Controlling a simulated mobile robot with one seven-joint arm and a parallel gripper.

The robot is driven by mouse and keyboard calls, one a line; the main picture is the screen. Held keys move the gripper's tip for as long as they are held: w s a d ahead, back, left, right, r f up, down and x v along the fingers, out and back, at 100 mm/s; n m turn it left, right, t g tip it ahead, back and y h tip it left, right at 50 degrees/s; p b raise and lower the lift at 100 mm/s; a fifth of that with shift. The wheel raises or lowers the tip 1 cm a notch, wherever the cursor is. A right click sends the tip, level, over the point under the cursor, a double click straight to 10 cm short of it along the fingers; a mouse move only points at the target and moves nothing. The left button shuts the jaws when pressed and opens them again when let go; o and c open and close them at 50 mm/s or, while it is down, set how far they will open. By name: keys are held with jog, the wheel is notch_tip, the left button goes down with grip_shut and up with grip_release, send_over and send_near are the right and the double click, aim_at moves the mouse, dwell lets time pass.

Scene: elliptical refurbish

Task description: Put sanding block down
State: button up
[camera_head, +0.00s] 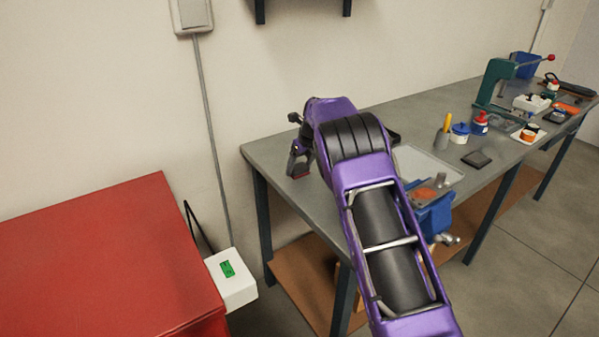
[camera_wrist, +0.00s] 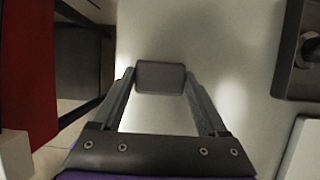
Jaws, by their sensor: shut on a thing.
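The sanding block (camera_wrist: 160,76) is a small dark grey block between my fingertips in the wrist view. My gripper (camera_wrist: 160,84) is shut on it, with one finger at each side. In the head view my gripper (camera_head: 299,165) is over the left end of the grey workbench (camera_head: 275,153). A small dark and reddish piece shows at its tips there. The bench top lies under the block in the wrist view. I cannot tell whether the block touches it. My purple arm hides part of the bench.
A red cabinet (camera_head: 110,260) stands at the left, with a white box (camera_head: 232,280) beside it. A blue vise (camera_head: 433,215), a light tray (camera_head: 425,163), a dark flat block (camera_head: 477,158), bottles and a green press (camera_head: 492,82) are further right. The bench's left end looks clear around my gripper.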

jog(key=shift+f, duration=0.95)
jog(key=shift+f, duration=0.1)
jog(key=shift+f, duration=0.15)
jog(key=o, duration=1.1)
jog(key=shift+r, duration=0.2)
jog(key=shift+r, duration=0.35)
jog(key=v, duration=1.1)
jog(key=shift+s+d+r, duration=0.1)
jog(key=shift+s+r, duration=0.05)
jog(key=shift+r, duration=0.05)
